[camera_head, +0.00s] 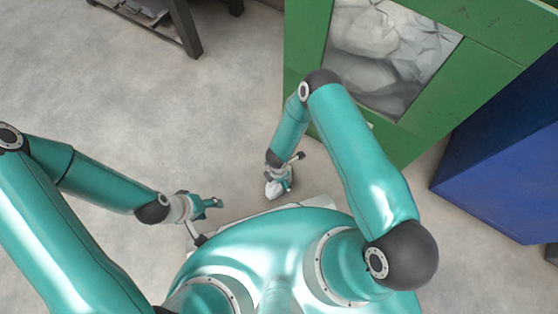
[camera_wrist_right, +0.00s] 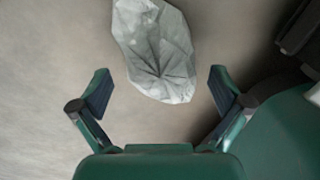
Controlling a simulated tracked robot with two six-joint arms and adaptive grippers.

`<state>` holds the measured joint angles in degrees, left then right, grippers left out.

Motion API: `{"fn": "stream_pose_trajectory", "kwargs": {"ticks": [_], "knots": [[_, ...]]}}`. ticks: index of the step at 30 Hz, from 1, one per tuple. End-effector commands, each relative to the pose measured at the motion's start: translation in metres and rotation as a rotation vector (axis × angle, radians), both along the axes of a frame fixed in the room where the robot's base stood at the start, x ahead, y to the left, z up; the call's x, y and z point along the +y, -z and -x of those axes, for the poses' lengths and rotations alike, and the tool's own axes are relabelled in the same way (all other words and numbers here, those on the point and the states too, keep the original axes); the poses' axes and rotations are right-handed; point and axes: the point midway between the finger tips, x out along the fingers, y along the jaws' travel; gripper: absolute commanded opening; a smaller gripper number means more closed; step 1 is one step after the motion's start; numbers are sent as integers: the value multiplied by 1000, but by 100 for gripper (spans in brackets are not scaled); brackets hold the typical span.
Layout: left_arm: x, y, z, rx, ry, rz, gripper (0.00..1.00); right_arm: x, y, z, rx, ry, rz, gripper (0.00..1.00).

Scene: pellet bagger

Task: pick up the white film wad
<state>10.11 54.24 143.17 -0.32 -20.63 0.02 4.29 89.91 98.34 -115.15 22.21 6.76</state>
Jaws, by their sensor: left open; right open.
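The white film wad (camera_wrist_right: 155,50) is crumpled, pale and faceted. In the right wrist view it lies on the grey floor at the top middle, its top end cut off by the frame edge. My right gripper (camera_wrist_right: 160,78) is open, with one finger on each side of the wad's lower end and gaps to both. In the head view the wad (camera_head: 273,189) shows as a small white patch at my right gripper (camera_head: 286,178), which partly hides it. My left gripper (camera_head: 206,221) is open and empty, to the left of the wad.
A green machine (camera_head: 303,45) with a window showing white crumpled material stands behind my right arm. A blue box-shaped unit (camera_head: 500,150) is at the right. A dark-legged table (camera_head: 185,25) is at the top left. Bare floor lies between.

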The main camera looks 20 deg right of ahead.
Motion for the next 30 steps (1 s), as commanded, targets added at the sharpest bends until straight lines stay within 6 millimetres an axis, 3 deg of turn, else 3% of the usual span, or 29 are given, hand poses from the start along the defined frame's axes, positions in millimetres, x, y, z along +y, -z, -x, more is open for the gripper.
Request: {"fn": "stream_pose_trajectory", "kwargs": {"ticks": [7,16,17,24,30], "knots": [[0,25,0,0,0,0,55,-4,39,-2,1,3,-1,100],[0,26,0,0,0,0,55,-4,44,-2,0,3,0,100],[0,26,0,0,0,0,55,-4,44,-2,0,2,0,98],[0,26,0,0,0,0,55,-4,44,-2,1,3,0,58],[0,26,0,0,0,0,55,-4,44,-2,1,3,0,55]]}}
